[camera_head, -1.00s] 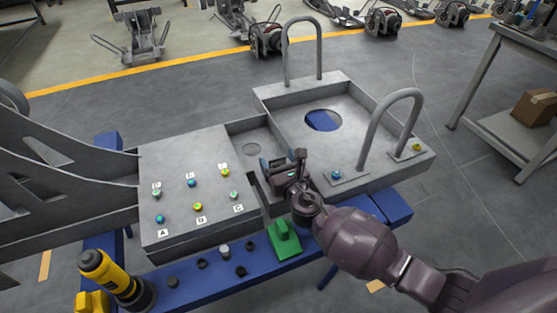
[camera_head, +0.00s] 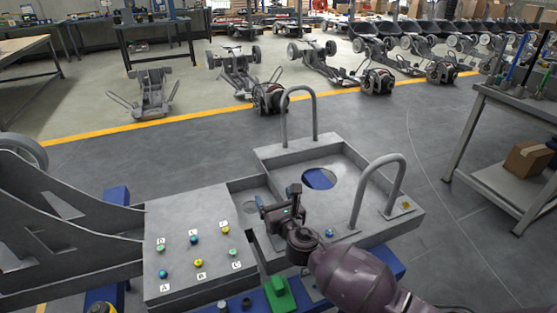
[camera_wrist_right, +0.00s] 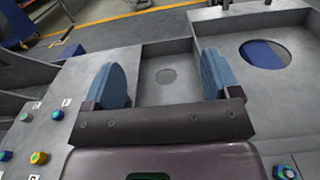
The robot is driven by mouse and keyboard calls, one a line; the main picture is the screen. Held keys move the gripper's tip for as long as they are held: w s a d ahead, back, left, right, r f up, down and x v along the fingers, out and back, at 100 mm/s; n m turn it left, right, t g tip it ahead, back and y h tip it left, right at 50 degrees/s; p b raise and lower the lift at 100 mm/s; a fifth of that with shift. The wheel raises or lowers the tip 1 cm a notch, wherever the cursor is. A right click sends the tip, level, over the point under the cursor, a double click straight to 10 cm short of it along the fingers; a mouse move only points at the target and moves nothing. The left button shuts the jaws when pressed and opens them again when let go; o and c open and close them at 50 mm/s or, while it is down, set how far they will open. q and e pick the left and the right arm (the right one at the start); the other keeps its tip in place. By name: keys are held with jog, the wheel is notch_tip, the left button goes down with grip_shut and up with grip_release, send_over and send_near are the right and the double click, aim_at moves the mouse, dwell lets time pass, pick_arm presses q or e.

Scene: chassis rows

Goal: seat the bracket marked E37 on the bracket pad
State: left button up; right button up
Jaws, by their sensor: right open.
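My right gripper (camera_head: 279,202) is open and empty above the grey chassis (camera_head: 194,283), near the narrow recess between the button panel and the larger tray. In the right wrist view its two blue finger pads (camera_wrist_right: 160,82) stand apart, with a grey recess floor and a small round hole seen between them. A green block with a raised part (camera_head: 279,294) sits on the blue beam at the lower edge of the head view. I cannot read an E37 mark on anything, and cannot tell which surface is the bracket pad. My left gripper is not in view.
The panel has several coloured buttons (camera_head: 194,240). A yellow tool (camera_head: 102,301) is partly cut off at lower left. A grey side table (camera_head: 508,195) with a cardboard box stands at right.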

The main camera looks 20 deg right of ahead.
notch_tip(320, 180, up, 12)
jog(key=p, duration=0.4)
jog(key=shift+p, duration=0.3)
jog(key=shift+f, duration=0.1)
jog(key=s+d+f+m+g, duration=0.2)
jog(key=s+f+m, duration=0.5)
jog(key=s+m, duration=0.4)
jog(key=s+d+f+m+g, duration=0.2)
jog(key=s+f+m, duration=0.5)
jog(key=s+m, duration=0.5)
jog(key=s+d+f+m+g, duration=0.3)
jog(key=s+f+m, duration=0.4)
jog(key=s+m, duration=0.5)
jog(key=s, duration=0.3)
jog(key=shift+d+f+h, duration=0.15)
jog(key=shift+f+h, duration=0.05)
jog(key=shift+h, duration=0.1)
